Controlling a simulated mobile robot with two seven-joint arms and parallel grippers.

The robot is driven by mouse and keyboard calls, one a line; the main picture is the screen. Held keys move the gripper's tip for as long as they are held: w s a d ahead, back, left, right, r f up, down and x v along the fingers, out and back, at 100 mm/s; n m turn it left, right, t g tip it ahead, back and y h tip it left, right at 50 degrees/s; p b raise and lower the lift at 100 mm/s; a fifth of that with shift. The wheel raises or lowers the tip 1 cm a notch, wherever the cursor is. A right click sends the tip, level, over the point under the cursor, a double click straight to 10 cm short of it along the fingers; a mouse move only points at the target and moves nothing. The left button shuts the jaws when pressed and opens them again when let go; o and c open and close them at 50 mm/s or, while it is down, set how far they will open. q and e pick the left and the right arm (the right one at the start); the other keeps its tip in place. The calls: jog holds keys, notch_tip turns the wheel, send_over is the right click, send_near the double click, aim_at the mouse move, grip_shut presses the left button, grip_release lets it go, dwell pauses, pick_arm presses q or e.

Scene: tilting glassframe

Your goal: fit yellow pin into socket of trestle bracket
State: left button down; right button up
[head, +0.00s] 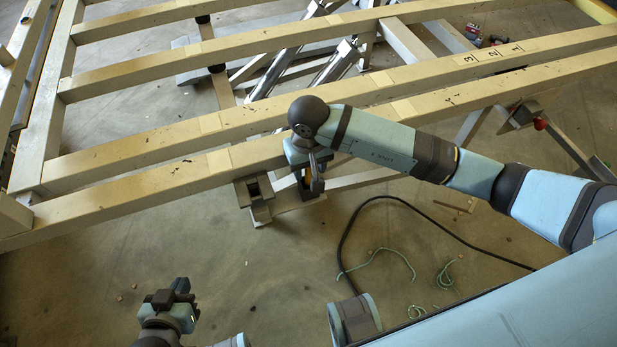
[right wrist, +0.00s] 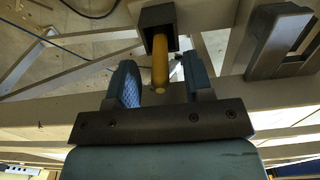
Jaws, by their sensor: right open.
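The yellow pin (right wrist: 160,62) shows in the right wrist view, with its far end inside the opening of a dark square socket (right wrist: 156,16) and its near end sticking out. How deep it sits cannot be told. My right gripper (head: 311,182) is open, with one finger on each side of the pin's near end and visible gaps between. In the head view it is at the front beam, beside the grey trestle bracket (head: 256,196), and the pin is hard to make out. My left gripper (head: 176,296) is low at the front, away from the frame; its jaws are unclear.
The large beamed frame (head: 140,192) spans the back on trestle legs. A second grey bracket part (right wrist: 276,42) stands right of the socket in the wrist view. A dark cable (head: 345,240) and green string (head: 395,252) lie on the floor. The floor left of the cable is mostly clear.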

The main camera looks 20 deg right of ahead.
jog(key=shift+f, duration=0.2)
grip_shut()
jog(key=shift+r, duration=0.15)
